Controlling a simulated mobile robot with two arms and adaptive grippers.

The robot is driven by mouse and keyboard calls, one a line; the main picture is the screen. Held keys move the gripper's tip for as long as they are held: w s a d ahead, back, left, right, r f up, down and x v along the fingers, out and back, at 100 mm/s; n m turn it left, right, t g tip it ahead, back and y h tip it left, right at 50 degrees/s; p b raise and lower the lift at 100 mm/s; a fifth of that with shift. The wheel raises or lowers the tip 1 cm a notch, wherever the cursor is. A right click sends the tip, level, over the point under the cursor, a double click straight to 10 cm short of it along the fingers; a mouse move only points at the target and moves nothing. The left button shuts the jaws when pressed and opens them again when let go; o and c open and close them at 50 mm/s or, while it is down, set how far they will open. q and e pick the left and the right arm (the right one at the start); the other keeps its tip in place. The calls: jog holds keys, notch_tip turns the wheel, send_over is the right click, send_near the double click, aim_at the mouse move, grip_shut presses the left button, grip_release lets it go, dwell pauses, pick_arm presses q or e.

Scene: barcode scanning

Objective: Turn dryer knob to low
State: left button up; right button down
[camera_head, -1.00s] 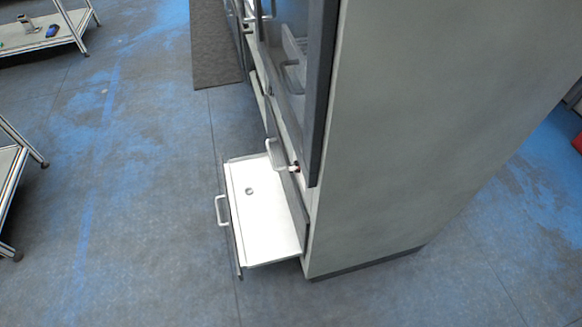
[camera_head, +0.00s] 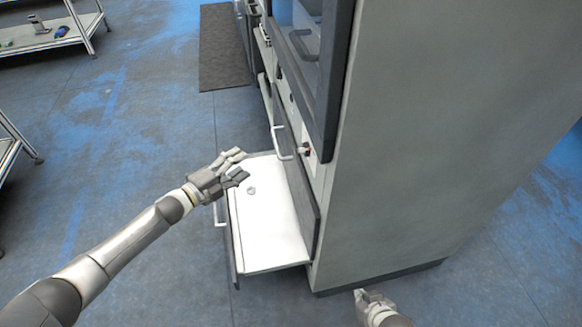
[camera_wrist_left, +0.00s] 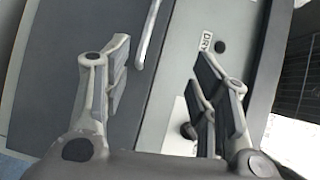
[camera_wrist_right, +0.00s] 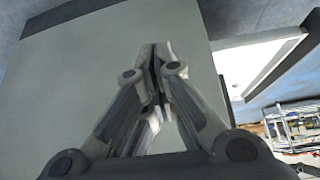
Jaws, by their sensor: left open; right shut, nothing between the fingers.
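The panel (camera_head: 285,87) on the cabinet front carries a dark knob (camera_head: 291,97) and a small red and dark part (camera_head: 305,150). In the left wrist view, a label starting "DR" (camera_wrist_left: 206,41) sits beside a dark round spot (camera_wrist_left: 220,46). A dark knob (camera_wrist_left: 187,130) on a white plate is partly hidden by a finger; its setting cannot be read. My left gripper (camera_head: 239,166) is open and empty, left of the panel and above the open drawer. It also shows in the left wrist view (camera_wrist_left: 162,60). My right gripper (camera_head: 361,293) is shut and empty, low beside the cabinet's side.
The open white drawer (camera_head: 268,225) juts out below the panel. A pale handle (camera_head: 281,143) stands out from the front above it. The grey cabinet side (camera_head: 425,130) blocks the right.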

pick_arm(q)
jog(key=s+d+r+m+g+h+b, duration=0.2)
jog(key=d+r+m+g+h+b, duration=0.25)
jog(key=r+m, duration=0.4)
jog(key=m+g+h+b, duration=0.2)
jog(key=m+g+b, duration=0.2)
jog(key=m, duration=0.4)
send_near(296, 151)
jog(key=x, duration=0.7)
jog(key=shift+d+f, duration=0.1)
jog(key=shift+d, duration=0.2)
jog(key=shift+w+d, duration=0.25)
jog(key=shift+d, duration=0.3)
pick_arm(e)
jog(key=w+a+r+t, duration=0.1)
jog(key=w+r+t, duration=0.1)
jog(key=r, duration=0.6)
jog(key=w+a+r+t+y, duration=0.1)
jog(key=w+r+t, duration=0.2)
jog(key=r, duration=0.6)
jog(key=shift+w+t, duration=0.2)
jog(key=shift+t, duration=0.1)
